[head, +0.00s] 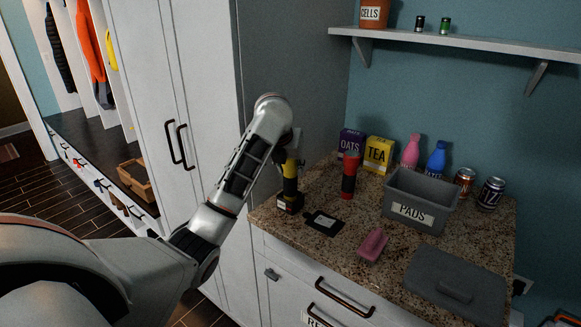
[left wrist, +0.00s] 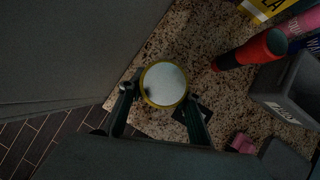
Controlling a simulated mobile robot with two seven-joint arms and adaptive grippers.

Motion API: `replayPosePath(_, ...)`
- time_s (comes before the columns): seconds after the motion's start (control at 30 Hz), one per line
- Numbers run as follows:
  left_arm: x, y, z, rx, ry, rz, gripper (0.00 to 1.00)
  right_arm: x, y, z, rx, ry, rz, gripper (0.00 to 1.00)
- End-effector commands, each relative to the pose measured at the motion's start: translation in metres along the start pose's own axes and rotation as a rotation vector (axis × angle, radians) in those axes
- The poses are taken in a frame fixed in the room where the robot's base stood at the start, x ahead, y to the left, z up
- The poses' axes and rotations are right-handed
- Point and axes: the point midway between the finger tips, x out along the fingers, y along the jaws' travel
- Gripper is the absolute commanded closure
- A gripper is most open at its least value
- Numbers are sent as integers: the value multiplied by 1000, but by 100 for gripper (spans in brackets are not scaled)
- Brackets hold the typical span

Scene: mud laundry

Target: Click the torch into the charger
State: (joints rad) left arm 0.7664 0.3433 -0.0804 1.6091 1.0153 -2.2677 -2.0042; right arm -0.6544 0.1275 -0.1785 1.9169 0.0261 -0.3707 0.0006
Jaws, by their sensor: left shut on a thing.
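A yellow and black torch (head: 290,182) stands upright near the counter's left edge. My left gripper (head: 291,158) comes down from above and is shut on its upper end. In the left wrist view the torch's round pale lens with a yellow rim (left wrist: 165,84) sits between the two fingers. A dark block with a pale label (head: 287,204), which looks like the charger, is at the torch's foot; I cannot tell whether the torch is seated in it. A flat black plate with a pale label (head: 325,222) lies to the right. My right gripper is not in view.
A red and black torch (head: 349,176) stands behind the plate. A grey PADS bin (head: 418,205), a pink block (head: 373,245) and a grey lid (head: 455,287) occupy the right side. Boxes, bottles and cans line the back. A tall cabinet (head: 285,65) borders the left.

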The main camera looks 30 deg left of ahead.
Motion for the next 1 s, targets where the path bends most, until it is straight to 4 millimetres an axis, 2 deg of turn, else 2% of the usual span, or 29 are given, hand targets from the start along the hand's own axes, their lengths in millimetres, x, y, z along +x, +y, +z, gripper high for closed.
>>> replayPosePath(1.0, 12, 0, -8, 1, 2, 1, 93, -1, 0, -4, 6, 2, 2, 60)
